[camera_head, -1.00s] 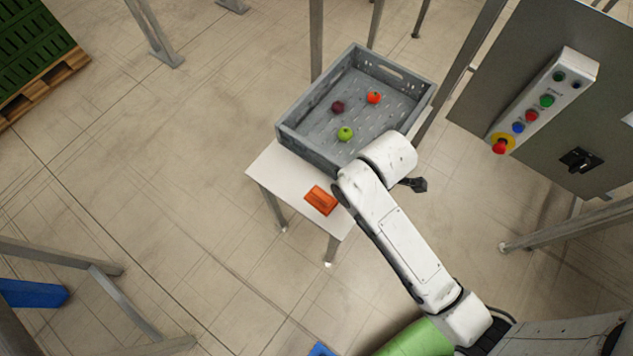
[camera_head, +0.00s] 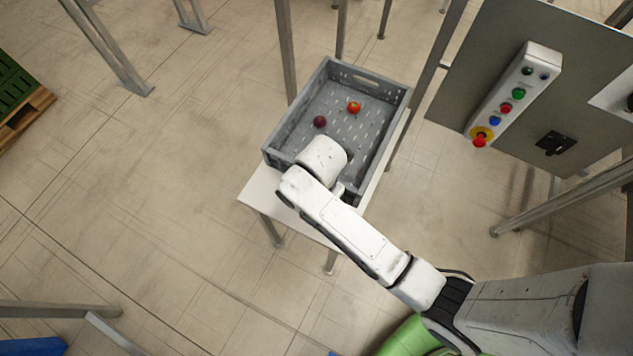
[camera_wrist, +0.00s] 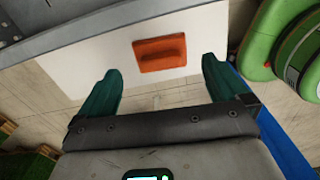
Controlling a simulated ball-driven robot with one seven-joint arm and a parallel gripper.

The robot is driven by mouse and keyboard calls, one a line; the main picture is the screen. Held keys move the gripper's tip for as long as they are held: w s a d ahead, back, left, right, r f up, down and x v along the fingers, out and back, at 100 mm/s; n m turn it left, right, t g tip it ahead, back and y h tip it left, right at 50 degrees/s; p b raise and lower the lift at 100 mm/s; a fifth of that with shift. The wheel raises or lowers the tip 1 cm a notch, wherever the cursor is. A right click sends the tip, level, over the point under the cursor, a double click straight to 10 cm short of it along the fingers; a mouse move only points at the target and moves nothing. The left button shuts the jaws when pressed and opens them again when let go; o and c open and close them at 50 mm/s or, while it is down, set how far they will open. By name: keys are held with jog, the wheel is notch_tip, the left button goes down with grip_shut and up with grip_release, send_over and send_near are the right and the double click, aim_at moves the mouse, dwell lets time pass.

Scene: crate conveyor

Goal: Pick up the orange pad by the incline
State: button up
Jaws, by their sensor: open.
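The orange pad (camera_wrist: 160,53) lies flat on the white table (camera_wrist: 105,60) in the wrist view, near the table's edge. In the head view my arm hides the pad, and only part of the white table (camera_head: 262,196) shows. My gripper (camera_wrist: 163,72) is open and empty in the wrist view. Its two dark green fingers point towards the table, one on each side of the pad's line, with the pad just beyond and between them. The fingers do not touch it. My gripper is hidden behind the arm in the head view.
A grey crate (camera_head: 278,150) stands on the table with a red fruit (camera_head: 354,107) and a dark purple fruit (camera_head: 320,122) in it. A control panel (camera_head: 515,95) with buttons is at the right. Metal posts (camera_head: 286,50) stand behind.

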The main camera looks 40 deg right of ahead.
jog(key=shift+a+f, duration=0.15)
jog(key=shift+f, duration=1.45)
jog(key=shift+a+f, duration=0.1)
jog(key=shift+f, duration=1.45)
jog(key=c, duration=0.8)
